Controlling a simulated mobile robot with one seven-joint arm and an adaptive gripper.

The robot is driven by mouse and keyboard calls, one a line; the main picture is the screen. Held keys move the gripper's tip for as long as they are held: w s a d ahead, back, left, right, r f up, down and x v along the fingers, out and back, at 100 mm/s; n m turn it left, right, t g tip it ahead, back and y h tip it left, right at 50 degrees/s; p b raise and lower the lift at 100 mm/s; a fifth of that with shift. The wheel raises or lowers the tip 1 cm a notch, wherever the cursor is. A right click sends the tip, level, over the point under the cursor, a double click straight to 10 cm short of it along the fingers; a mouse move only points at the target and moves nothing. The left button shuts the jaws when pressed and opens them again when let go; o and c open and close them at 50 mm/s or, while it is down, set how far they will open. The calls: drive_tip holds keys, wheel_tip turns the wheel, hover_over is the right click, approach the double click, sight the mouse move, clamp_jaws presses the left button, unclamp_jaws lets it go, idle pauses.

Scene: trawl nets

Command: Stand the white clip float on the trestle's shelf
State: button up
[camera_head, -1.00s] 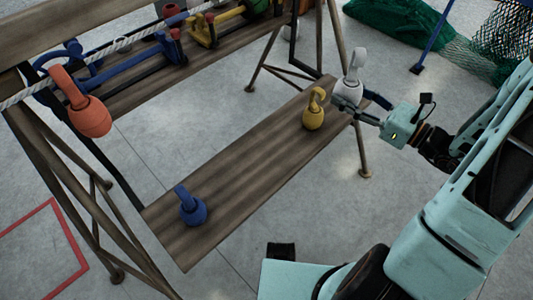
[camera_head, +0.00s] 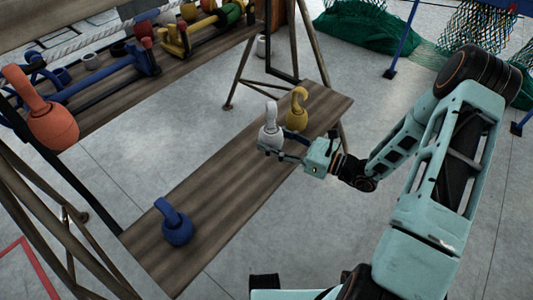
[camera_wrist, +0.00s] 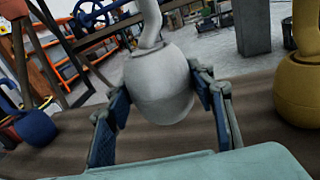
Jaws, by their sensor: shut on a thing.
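The white clip float (camera_head: 270,132) is upright between my gripper's fingers, over the far part of the trestle's shelf (camera_head: 195,190), just left of the yellow clip float (camera_head: 297,112). My gripper (camera_head: 280,153) is shut on its round body. The wrist view shows the white float (camera_wrist: 160,85) between the two fingers of my gripper (camera_wrist: 163,98), with the shelf's planks behind and below. I cannot tell whether its base touches the shelf. Its hook's top is cut off in the wrist view.
A blue clip float (camera_head: 176,224) stands at the shelf's near end. The shelf between it and the white float is bare. Tools lie on an upper plank (camera_head: 105,105). Green netting (camera_head: 355,38) lies on the floor behind.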

drive_tip(key=shift+w+a+f, duration=0.1)
drive_tip(key=shift+a+f, duration=0.6)
drive_tip(key=shift+f, duration=0.1)
drive_tip(key=shift+a+f+b, duration=0.2)
drive_tip(key=shift+f+b, duration=0.7)
drive_tip(key=shift+f, duration=0.8)
drive_tip(key=shift+f, duration=0.15)
drive_tip(key=o, duration=1.2)
drive_tip(key=shift+r, duration=0.2)
drive_tip(key=p+v, duration=0.1)
drive_tip(key=v, duration=1.1)
drive_tip(key=shift+p, duration=0.35)
drive_tip(key=shift+w, duration=0.1)
